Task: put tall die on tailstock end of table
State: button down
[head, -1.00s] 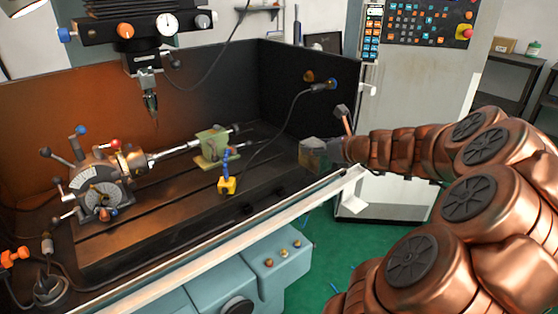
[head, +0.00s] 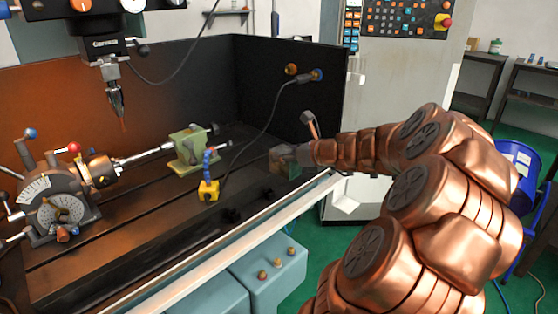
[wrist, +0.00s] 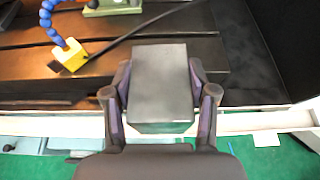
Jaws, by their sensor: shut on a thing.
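My gripper (wrist: 160,98) is shut on the tall die, a grey block (wrist: 160,85) that fills the space between the fingers in the wrist view. In the head view the die (head: 284,160) is a small dark block at the end of my arm, at the right end of the machine table (head: 130,225), near its front rail. I cannot tell whether it touches the table. The green tailstock (head: 187,148) stands on the table to the left of the die. A strip of its green base (wrist: 113,9) shows at the top of the wrist view.
A yellow block with a blue segmented hose (head: 208,190) sits between the tailstock and the front rail (head: 215,245). A black cable runs from the back wall (head: 285,85) to the table. The indexing head (head: 60,205) is at left, below the spindle (head: 115,90).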

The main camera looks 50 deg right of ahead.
jog(key=shift+w+d+f, duration=0.75)
jog(key=shift+w+d, duration=0.3)
jog(key=shift+w, duration=1.05)
jog(key=shift+w+d+f, duration=0.8)
jog(key=shift+w+d, duration=0.3)
jog(key=shift+w, duration=0.95)
jog(key=shift+w+d+f, duration=0.75)
jog(key=shift+w+d, duration=0.3)
jog(key=shift+w, duration=1.05)
jog(key=shift+c, duration=1.7)
grip_release()
jog(key=shift+f, duration=0.1)
jog(key=v, duration=1.2)
jog(key=shift+a, duration=0.15)
